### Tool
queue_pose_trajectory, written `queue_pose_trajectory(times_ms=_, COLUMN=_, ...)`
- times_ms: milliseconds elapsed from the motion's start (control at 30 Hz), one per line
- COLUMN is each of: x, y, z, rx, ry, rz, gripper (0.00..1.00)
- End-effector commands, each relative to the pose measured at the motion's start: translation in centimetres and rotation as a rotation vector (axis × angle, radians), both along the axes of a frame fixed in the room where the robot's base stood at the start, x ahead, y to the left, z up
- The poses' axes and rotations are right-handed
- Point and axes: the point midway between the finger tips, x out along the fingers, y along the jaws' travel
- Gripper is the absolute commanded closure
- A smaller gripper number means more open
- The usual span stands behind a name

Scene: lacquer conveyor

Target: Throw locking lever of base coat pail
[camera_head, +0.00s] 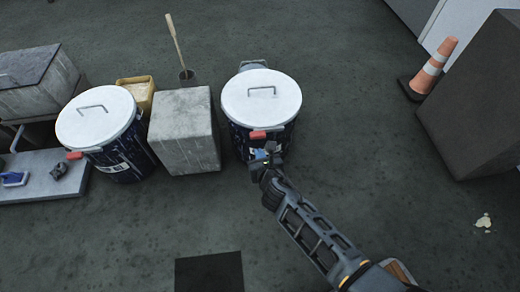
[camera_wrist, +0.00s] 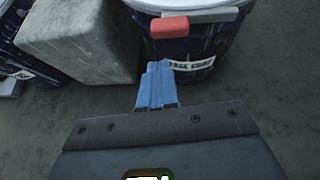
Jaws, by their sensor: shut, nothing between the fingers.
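A dark blue pail (camera_head: 236,145) with a white lid (camera_head: 262,98) stands right of the concrete block. A red locking lever (camera_head: 257,135) sits at its front rim; it also shows in the wrist view (camera_wrist: 169,27). The pail's label (camera_wrist: 190,64) is partly hidden by my fingers; it ends in "COAT". My gripper (camera_head: 267,153) is just in front of the pail, below the lever. In the wrist view its blue fingers (camera_wrist: 157,74) are together and empty. A similar pail (camera_head: 122,160) stands left of the block, with its own white lid (camera_head: 95,114) and red lever (camera_head: 74,155).
A concrete block (camera_head: 184,130) stands between the pails. Behind are a yellow tub (camera_head: 137,90) and a dark pot with a wooden stick (camera_head: 175,40). A low grey platform (camera_head: 50,185) is at left, a traffic cone (camera_head: 433,65) and dark box at right.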

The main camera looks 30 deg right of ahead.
Motion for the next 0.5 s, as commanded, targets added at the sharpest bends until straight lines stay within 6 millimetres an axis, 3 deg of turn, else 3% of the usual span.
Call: queue_pose_trajectory(times_ms=500, x=-6.3, y=2.1, z=4.0, rx=0.0, ry=0.0, rz=0.0, gripper=1.0)
